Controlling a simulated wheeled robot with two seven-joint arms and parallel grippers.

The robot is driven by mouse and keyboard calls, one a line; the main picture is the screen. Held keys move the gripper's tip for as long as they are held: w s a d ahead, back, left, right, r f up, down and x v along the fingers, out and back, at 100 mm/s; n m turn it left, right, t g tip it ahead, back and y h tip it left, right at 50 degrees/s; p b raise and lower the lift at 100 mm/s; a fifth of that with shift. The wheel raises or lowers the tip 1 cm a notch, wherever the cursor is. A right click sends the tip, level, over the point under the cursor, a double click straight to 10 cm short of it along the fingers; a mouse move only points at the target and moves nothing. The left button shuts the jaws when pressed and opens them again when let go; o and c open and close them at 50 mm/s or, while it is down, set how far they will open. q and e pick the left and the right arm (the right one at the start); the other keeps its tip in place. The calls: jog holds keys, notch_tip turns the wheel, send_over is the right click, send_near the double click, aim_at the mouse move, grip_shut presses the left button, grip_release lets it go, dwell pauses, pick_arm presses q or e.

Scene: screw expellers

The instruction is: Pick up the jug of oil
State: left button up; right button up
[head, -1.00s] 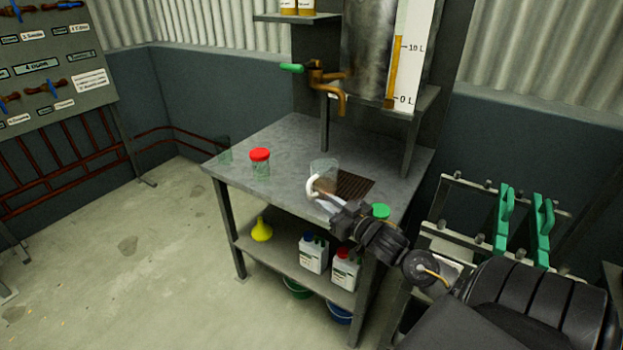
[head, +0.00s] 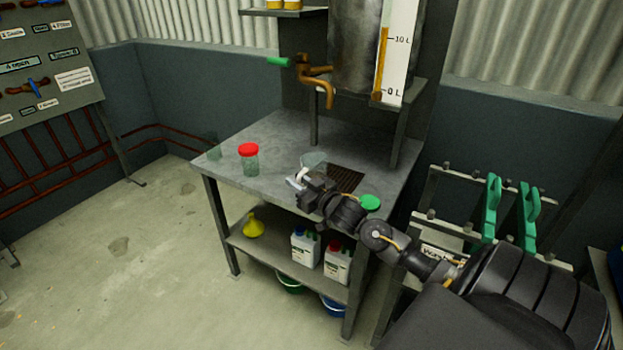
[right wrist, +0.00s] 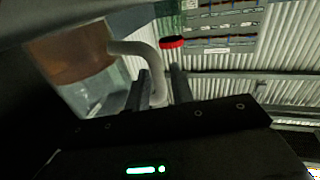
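The jug of oil (head: 315,159) is a clear vessel with a white handle. It stands on the metal workbench (head: 280,140), left of the dark drain grate. In the right wrist view the jug (right wrist: 75,60) shows brown oil inside, and its handle (right wrist: 152,62) runs down between the two fingers. My right gripper (head: 299,182) is at the handle, on the jug's near side. The fingers (right wrist: 160,88) sit close on both sides of the handle and appear shut on it. My left gripper is out of view.
A red-lidded jar (head: 249,160) stands left of the jug. A green lid (head: 370,202) shows by my right arm. The drain grate (head: 345,178) lies right of the jug. A brass tap (head: 318,75) hangs above. A lower shelf holds a yellow funnel (head: 253,226) and white bottles (head: 305,246).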

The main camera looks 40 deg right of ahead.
jog(key=shift+w, duration=0.8)
jog(key=shift+c, duration=0.2)
grip_shut()
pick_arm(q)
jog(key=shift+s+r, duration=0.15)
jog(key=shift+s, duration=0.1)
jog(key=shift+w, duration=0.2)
pick_arm(e)
jog(key=shift+r, duration=0.1)
jog(key=shift+r, duration=0.85)
pick_arm(q)
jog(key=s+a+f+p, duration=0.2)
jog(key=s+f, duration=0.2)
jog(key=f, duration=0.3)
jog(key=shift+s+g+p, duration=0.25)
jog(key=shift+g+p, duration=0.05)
jog(key=shift+p, duration=0.1)
pick_arm(e)
jog(key=s+a+r, duration=0.6)
jog(key=s+r, duration=0.5)
jog(key=s, duration=0.1)
jog(key=shift+s+a, duration=0.15)
jog(key=shift+s, duration=0.05)
